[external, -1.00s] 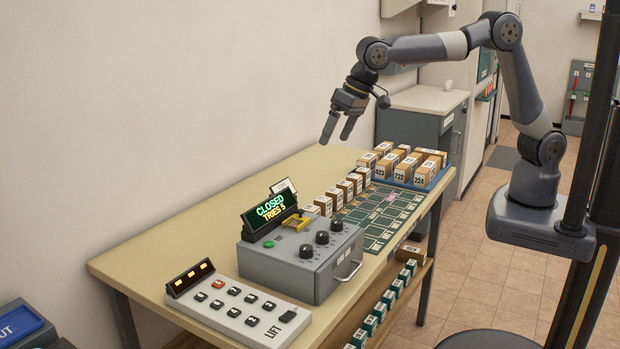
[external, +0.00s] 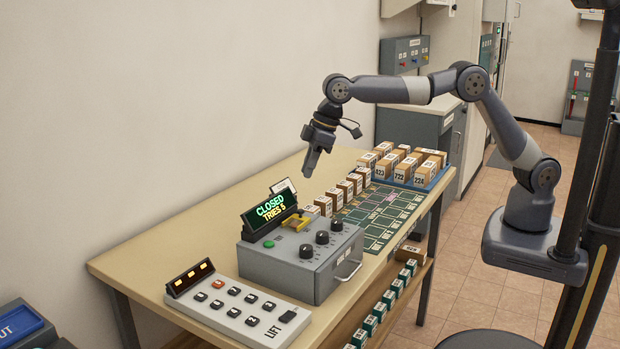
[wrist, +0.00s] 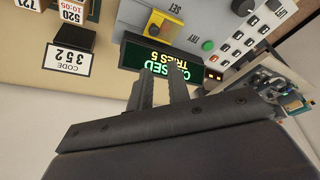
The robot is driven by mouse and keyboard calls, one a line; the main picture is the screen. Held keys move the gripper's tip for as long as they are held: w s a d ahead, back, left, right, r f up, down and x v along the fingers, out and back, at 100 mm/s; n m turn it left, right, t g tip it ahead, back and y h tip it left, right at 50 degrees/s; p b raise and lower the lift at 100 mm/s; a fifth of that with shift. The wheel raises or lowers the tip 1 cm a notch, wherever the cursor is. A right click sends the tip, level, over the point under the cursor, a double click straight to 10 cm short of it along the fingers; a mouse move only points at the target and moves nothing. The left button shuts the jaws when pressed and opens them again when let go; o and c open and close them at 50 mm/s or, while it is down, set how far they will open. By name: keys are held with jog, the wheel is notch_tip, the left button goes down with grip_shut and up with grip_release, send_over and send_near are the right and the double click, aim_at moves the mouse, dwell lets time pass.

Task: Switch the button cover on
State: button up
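The yellow button cover (external: 297,223) sits on top of the grey control box (external: 280,272), behind the black knobs. In the wrist view the cover (wrist: 163,26) is near the top, beyond the display; I cannot tell exactly how its flap stands. The display (external: 270,212) reads "CLOSED TRIES 5" and also shows in the wrist view (wrist: 135,59). My gripper (external: 308,174) is in the air above the table, behind and above the box. In the wrist view its two fingers (wrist: 161,84) show a narrow gap with nothing between them. They overlap part of the display.
A green button (external: 269,244) and several knobs (external: 322,238) are on the box. A lift keypad (external: 238,307) lies in front. A small code sign (wrist: 72,60) stands behind the box. Parcels (external: 337,197) and a blue tray (external: 436,181) are farther along the table.

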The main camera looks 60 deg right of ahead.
jog(key=shift+w+f, duration=0.2)
jog(key=shift+f, duration=0.05)
grip_shut()
jog(key=p, duration=0.2)
send_near(289, 218)
jog(key=x, duration=0.5)
jog(key=shift+s+a, duration=0.1)
jog(key=shift+r, duration=0.1)
jog(key=d+b, duration=0.2)
jog(key=d, duration=0.3)
jog(key=shift+d, duration=0.25)
